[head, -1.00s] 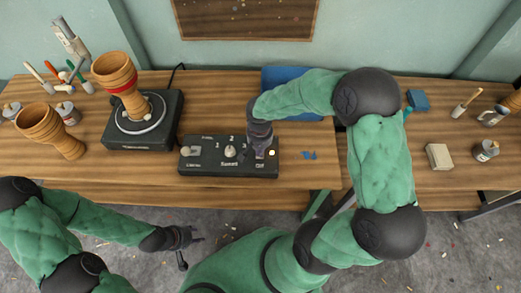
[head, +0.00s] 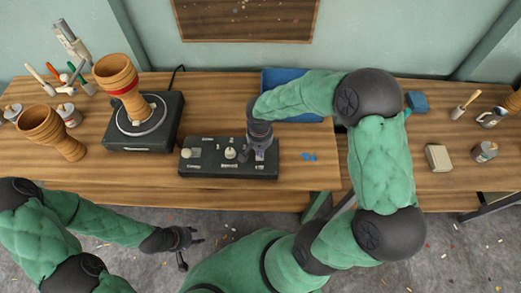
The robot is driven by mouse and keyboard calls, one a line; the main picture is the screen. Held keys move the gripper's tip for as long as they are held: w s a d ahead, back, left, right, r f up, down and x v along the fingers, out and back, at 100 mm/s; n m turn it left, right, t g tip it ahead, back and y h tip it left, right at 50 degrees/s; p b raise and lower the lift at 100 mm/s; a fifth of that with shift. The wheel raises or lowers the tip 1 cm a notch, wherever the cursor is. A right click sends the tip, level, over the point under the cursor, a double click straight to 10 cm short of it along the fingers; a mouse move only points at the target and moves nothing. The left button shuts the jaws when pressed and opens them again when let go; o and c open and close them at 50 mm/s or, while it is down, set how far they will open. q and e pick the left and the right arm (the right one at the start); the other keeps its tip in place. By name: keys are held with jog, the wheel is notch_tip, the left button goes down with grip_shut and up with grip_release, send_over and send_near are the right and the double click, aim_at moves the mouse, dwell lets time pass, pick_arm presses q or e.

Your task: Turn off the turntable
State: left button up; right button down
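The turntable (head: 112,142) is a dark square box on the bench, with a round plate and a wooden goblet drum (head: 118,83) with a red band standing on it. A cable runs from it at the back. The black control box (head: 205,167) lies to its right, with a left switch (head: 187,153) and a white middle knob (head: 231,153). My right gripper (head: 259,158) points down over the box's right end and hides the controls there; whether its fingers are open or shut is unclear. My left gripper (head: 190,242) is open and empty, below the bench's front edge.
A blue tray (head: 274,80) lies behind my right arm. Small blue scraps (head: 308,156) lie right of the control box. A pale block (head: 438,157) and a can (head: 484,151) are on the right bench.

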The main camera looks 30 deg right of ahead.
jog(key=shift+r+p, duration=1.8)
jog(key=shift+r, duration=0.9)
pick_arm(q)
notch_tip(320, 180, up, 4)
jog(key=shift+f, duration=0.1)
